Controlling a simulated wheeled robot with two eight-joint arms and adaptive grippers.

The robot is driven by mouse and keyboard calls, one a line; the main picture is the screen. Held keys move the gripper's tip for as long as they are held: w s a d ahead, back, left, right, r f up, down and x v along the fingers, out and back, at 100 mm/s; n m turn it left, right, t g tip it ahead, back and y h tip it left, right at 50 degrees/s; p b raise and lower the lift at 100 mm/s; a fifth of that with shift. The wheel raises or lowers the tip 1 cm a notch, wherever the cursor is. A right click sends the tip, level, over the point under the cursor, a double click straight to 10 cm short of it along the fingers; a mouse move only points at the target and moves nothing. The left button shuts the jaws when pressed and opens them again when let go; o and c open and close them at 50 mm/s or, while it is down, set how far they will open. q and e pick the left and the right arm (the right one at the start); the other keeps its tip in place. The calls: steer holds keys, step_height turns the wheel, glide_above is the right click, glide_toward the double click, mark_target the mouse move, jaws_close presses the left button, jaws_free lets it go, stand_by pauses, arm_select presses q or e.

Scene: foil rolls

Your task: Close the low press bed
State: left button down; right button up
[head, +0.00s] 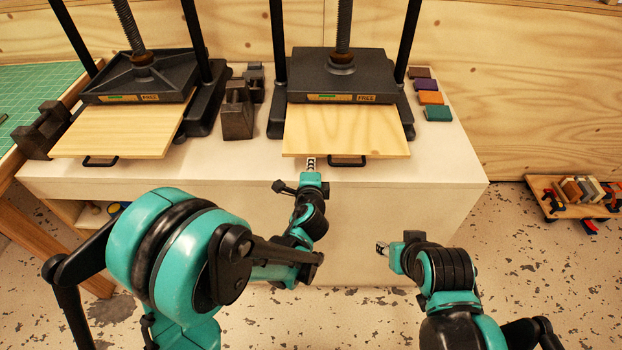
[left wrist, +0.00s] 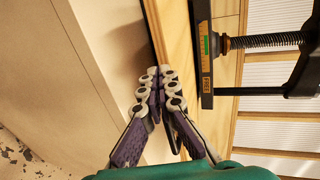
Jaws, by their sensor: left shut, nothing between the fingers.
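Two black screw presses stand side by side on a white cabinet, each with a pale wooden bed sticking out in front. The right press (head: 335,68) has its bed (head: 345,125) out toward me, with a dark handle (head: 348,161) under its front edge. The left press (head: 140,75) has its bed (head: 115,132) out too. My left gripper (head: 311,163) is shut and empty at the right bed's front edge, left of the handle. In the left wrist view its fingertips (left wrist: 160,80) are close to the bed's edge (left wrist: 176,35); contact is unclear. My right gripper (head: 382,248) hangs low before the cabinet.
Dark metal weights (head: 236,115) stand between the presses. Several coloured blocks (head: 438,113) lie right of the right press. A green cutting mat (head: 35,95) is on a table at left. A low wooden tray (head: 580,200) with blocks sits at right. Floor before the cabinet is clear.

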mark_target(312, 125)
arm_select(q)
steer(key=shift+w, duration=0.7)
steer(key=w, duration=1.6)
steer(key=shift+w+b, duration=0.35)
steer(key=shift+s, duration=0.1)
